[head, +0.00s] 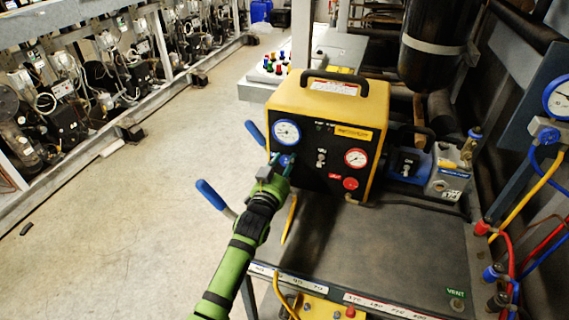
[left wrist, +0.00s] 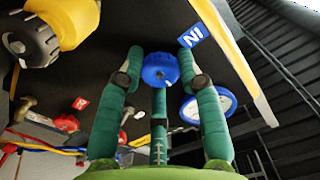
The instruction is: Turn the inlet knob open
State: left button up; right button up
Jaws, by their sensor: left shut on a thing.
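The inlet knob (head: 287,160) is a round blue knob on the black front panel of the yellow machine (head: 335,100), below the blue-rimmed gauge (head: 287,132). In the left wrist view the blue knob (left wrist: 160,70) sits between my green fingers, beside a blue label (left wrist: 193,36) reading "IN". My left gripper (head: 276,171) is at the panel, shut on this knob. In the head view the fingers partly hide the knob. My right gripper is not in view.
A red knob (head: 350,184) and a red-rimmed gauge (head: 356,158) are on the panel's right side. The grey bench top (head: 390,250) is mostly clear in front. A grey-blue pump (head: 448,180) stands to the right. Hoses run along the right edge.

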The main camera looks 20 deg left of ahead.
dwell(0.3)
pick_arm(q)
jog(key=o, duration=1.1)
jog(key=shift+o, duration=0.2)
jog(key=s, duration=1.2)
jog(key=shift+a, duration=0.2)
